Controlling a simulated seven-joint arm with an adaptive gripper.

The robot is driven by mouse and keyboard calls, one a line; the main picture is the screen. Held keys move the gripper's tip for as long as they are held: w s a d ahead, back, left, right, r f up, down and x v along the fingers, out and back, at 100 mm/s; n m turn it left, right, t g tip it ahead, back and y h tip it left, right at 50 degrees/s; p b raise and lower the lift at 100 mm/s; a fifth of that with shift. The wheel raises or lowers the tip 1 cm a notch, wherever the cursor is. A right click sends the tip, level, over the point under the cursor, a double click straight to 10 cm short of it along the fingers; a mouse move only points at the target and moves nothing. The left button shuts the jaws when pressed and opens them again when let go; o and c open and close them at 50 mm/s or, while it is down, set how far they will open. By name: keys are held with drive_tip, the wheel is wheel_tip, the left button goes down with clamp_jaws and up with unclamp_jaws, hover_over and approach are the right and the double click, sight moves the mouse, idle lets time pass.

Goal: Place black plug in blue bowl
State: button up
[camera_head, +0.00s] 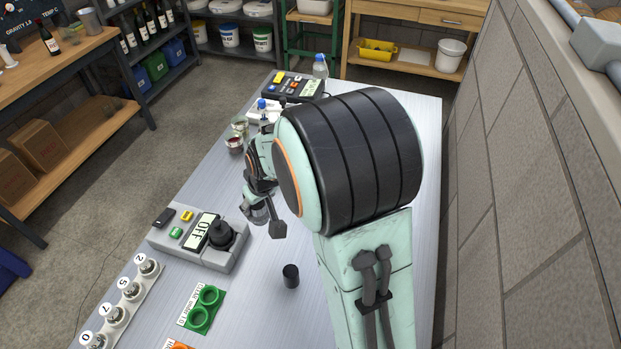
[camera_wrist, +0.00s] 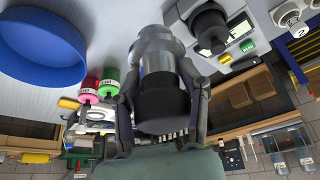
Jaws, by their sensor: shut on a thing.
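A small black cylinder (camera_head: 290,276), which looks like the black plug, stands on the metal table. It is apart from my gripper, below it and to its right in the head view. My gripper (camera_head: 262,210) is above the table and shut on a silver cylinder with a black end (camera_wrist: 160,85). The wrist view shows this held piece between both fingers, its black end toward my palm. The blue bowl (camera_wrist: 42,50) is at the upper left of the wrist view, apart from the held piece. It is hidden behind my arm in the head view.
A grey device (camera_head: 205,240) with an OFF display and a black knob stands left of my gripper. A rack of numbered metal pieces (camera_head: 121,305) and a green double-ring holder (camera_head: 203,308) are nearer. A jar (camera_head: 234,144) and bottles stand farther back. A wall borders the right.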

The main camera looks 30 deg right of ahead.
drive_tip(key=shift+a+n, duration=0.2)
drive_tip(key=shift+n, duration=0.2)
drive_tip(key=shift+d+y, duration=0.15)
drive_tip(key=shift+y, duration=0.15)
drive_tip(key=s+d+m+h, duration=0.1)
drive_tip(key=s+d+m, duration=0.25)
drive_tip(key=d, duration=1.35)
drive_tip(key=shift+n, duration=0.25)
drive_tip(key=w+d+f, duration=0.2)
drive_tip(key=w, duration=0.1)
drive_tip(key=w+d+f, duration=0.2)
drive_tip(key=w+f, duration=0.1)
drive_tip(key=w, duration=0.1)
drive_tip(key=w+d+f, duration=0.2)
drive_tip(key=w+f, duration=0.1)
drive_tip(key=w, duration=0.1)
drive_tip(key=shift+w+f, duration=0.1)
drive_tip(key=shift+f, duration=0.1)
drive_tip(key=shift+w+d+f, duration=0.1)
drive_tip(key=shift+w+f, duration=0.25)
drive_tip(key=shift+f, duration=1.65)
